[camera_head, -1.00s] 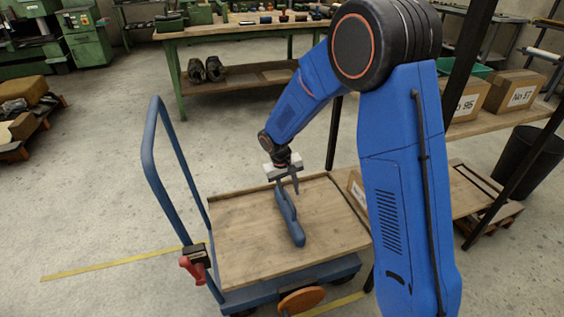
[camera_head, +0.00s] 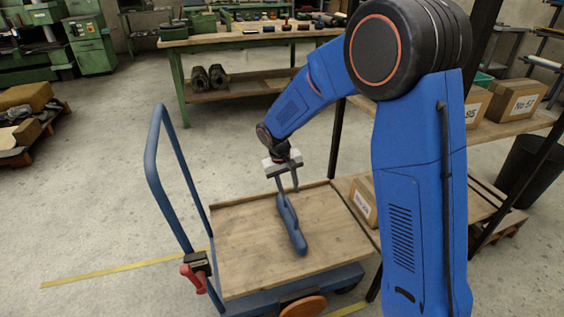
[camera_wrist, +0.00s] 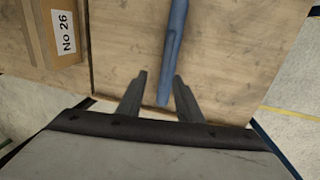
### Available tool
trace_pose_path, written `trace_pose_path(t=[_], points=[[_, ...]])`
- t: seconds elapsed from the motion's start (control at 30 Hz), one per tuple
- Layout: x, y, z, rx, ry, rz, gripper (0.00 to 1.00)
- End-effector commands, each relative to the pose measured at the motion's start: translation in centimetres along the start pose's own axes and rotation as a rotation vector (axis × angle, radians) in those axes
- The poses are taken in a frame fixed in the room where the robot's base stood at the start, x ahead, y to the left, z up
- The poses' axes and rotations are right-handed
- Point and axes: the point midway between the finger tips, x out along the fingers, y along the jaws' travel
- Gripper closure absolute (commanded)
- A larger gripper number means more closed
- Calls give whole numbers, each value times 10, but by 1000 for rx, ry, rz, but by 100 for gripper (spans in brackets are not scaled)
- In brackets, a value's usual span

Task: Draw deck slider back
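The blue deck slider (camera_head: 291,226) lies lengthwise on the wooden deck (camera_head: 240,262) of a blue trolley. My gripper (camera_head: 288,190) is at the slider's far end, pointing down. In the wrist view the slider (camera_wrist: 174,50) runs from the top edge to between the two fingers (camera_wrist: 160,84). Gaps show on both sides of it, so the fingers are open and look clear of it. How high the fingertips are above the deck is hard to tell.
The trolley's blue handle (camera_head: 151,158) stands at the left, with a red lever (camera_head: 193,279) at its foot. A dark shelf post is beside my arm.

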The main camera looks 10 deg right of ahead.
Motion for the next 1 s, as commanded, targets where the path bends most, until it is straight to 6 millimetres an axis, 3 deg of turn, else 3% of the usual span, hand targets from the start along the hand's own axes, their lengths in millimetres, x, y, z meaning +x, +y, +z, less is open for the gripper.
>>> trace_pose_path(t=[1.0], points=[[-57,0,0,0,0,0,67]])
